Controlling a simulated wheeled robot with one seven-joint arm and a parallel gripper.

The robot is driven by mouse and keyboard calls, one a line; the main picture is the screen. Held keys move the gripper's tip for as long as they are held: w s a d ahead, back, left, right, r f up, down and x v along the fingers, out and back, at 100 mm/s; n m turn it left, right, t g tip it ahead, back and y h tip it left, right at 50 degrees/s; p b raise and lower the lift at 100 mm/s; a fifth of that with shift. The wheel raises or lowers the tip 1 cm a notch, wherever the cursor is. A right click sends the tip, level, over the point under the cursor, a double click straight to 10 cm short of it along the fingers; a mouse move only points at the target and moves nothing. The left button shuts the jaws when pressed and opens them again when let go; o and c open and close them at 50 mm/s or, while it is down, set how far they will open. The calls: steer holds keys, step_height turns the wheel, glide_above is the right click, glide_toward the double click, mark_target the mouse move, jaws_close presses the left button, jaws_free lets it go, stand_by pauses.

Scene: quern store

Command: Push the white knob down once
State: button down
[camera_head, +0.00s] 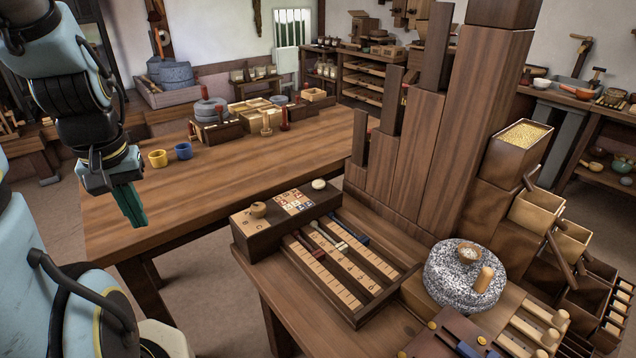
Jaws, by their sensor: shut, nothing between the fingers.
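The white knob (319,185) is a small, round, cream-white cap. It sits at the far right end of the top of a dark wooden box (262,233), beside a patterned panel of small red, blue and white squares. Whether it is raised or pressed in is too small to tell. My gripper (137,222) is at the left of the view, pointing down with its teal fingers shut and empty. It is well to the left of the knob, apart from it, and appears over the left part of the long table.
A brown wooden knob (259,209) stands on the same box, left of the panel. A slotted board (345,268) with sliders lies in front. A speckled millstone (464,276) and tall wooden panels (412,140) stand to the right. Yellow (157,158) and blue (183,150) cups are behind my gripper.

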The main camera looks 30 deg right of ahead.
steer(key=w+d+m+y+p, duration=0.1)
steer(key=w+d+m+p, duration=0.1)
steer(key=w+d+m, duration=0.6)
steer(key=m+t+y+p, duration=0.3)
steer(key=m+t, duration=0.4)
steer(key=m, duration=0.6)
glide_above(322, 183)
step_height(322, 183, down, 6)
steer(key=shift+s, duration=0.15)
steer(key=shift+b, duration=0.3)
steer(key=shift+f+b, duration=2.5)
steer(key=shift+f, duration=1.9)
steer(key=shift+f+b, duration=0.35)
steer(key=shift+f, duration=0.05)
